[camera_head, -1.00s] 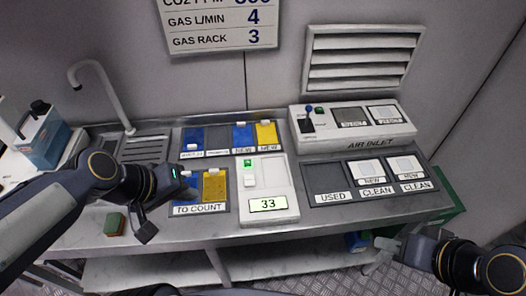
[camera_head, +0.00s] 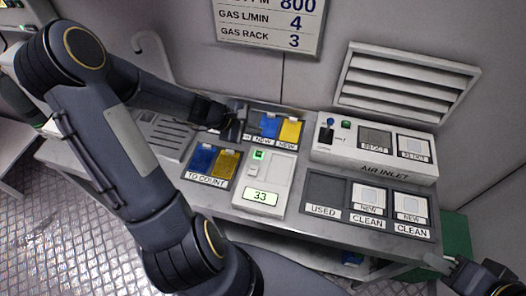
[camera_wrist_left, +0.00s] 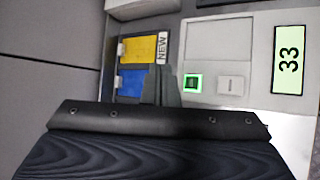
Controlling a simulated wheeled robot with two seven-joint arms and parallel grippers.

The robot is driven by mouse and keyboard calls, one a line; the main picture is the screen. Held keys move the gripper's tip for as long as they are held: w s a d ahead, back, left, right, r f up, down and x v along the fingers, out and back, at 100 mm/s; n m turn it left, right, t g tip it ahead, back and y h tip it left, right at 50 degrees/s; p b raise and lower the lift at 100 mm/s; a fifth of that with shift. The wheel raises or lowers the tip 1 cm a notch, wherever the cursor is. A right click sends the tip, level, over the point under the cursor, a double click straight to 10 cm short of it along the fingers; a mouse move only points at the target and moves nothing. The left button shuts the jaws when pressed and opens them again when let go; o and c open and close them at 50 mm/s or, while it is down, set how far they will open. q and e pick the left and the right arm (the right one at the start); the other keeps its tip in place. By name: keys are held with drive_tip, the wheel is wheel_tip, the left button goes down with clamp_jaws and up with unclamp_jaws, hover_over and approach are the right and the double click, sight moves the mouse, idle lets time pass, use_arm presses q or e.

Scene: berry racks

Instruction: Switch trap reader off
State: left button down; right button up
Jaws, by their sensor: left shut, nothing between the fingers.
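The trap reader (camera_head: 279,172) is a white box on the steel bench, with a lit green square (camera_head: 258,155), a small white switch or button (camera_head: 253,172) and a display (camera_head: 261,197) reading 33. In the left wrist view the green square (camera_wrist_left: 192,82), the white switch (camera_wrist_left: 232,85) and the display (camera_wrist_left: 289,60) also show. My left gripper (camera_head: 238,130) is shut and empty, above the back row of trays, behind and left of the reader's green square. Its fingers (camera_wrist_left: 160,88) hide part of the blue card. My right gripper (camera_head: 443,263) is at the lower right, away from the reader.
Blue and yellow cards stand in the NEW slots (camera_head: 290,131) and the TO COUNT tray (camera_head: 217,181). The USED and CLEAN tray (camera_head: 325,194) lies right of the reader. The air inlet box (camera_head: 340,155) stands behind that tray.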

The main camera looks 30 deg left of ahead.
sight(255, 154)
use_arm(q)
wheel_tip(255, 154, down, 8)
drive_tip(key=b, duration=0.7)
drive_tip(key=shift+f, duration=0.1)
drive_tip(key=shift+f+b, duration=0.3)
drive_tip(key=shift+b, duration=0.1)
idle(1.5)
drive_tip(key=shift+f+b, duration=0.4)
drive_tip(key=shift+b, duration=0.15)
drive_tip(key=shift+f+b, duration=0.5)
drive_tip(key=shift+b, duration=0.1)
idle(0.5)
drive_tip(key=shift+r, duration=0.1)
drive_tip(key=shift+r+p, duration=0.7)
drive_tip(key=shift+r, duration=0.15)
drive_tip(key=shift+r, duration=0.1)
